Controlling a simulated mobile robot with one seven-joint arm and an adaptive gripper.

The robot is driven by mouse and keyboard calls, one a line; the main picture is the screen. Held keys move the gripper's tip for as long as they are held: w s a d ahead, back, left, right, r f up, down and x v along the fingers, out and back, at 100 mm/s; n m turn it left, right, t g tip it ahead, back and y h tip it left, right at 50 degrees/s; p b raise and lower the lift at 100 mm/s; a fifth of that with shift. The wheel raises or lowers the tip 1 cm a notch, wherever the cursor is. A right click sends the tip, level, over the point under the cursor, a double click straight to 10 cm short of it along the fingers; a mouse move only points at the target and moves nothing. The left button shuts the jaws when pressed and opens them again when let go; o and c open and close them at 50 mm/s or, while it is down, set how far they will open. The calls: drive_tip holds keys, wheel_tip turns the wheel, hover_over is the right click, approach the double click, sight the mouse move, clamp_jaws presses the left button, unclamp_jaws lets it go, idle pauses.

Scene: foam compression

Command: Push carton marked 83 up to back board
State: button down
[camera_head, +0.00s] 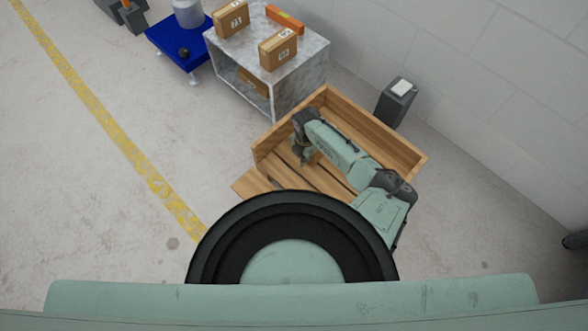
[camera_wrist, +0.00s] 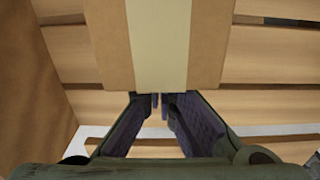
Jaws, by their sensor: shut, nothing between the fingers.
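A cardboard carton (camera_wrist: 205,45) with a pale tape strip fills the upper middle of the wrist view; no number shows on it there. My gripper (camera_wrist: 160,99) is shut and empty, its fingertips at the carton's near edge; whether they touch it I cannot tell. In the head view my gripper (camera_head: 303,158) is low inside a wooden pallet box, and a small brown patch beside it may be the carton, mostly hidden by my arm. The box has a board (camera_head: 285,122) on its upper-left side and a long board (camera_head: 385,138) on its upper-right side.
A grey shelf unit (camera_head: 306,72) beyond the box bears two marked cartons (camera_head: 232,19) (camera_head: 277,49) and an orange box (camera_head: 285,18). A blue cart (camera_head: 170,42) stands left of it. A dark bin (camera_head: 396,102) is by the wall. Floor at left is clear.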

drive_tip(key=w+d+b, duration=0.1)
drive_tip(key=w+d, duration=0.1)
drive_tip(key=w+d+b, duration=0.3)
drive_tip(key=w+d, duration=0.1)
drive_tip(key=shift+f+b, duration=0.3)
drive_tip(key=shift+w+d+r, duration=0.25)
drive_tip(key=shift+w+d, duration=0.15)
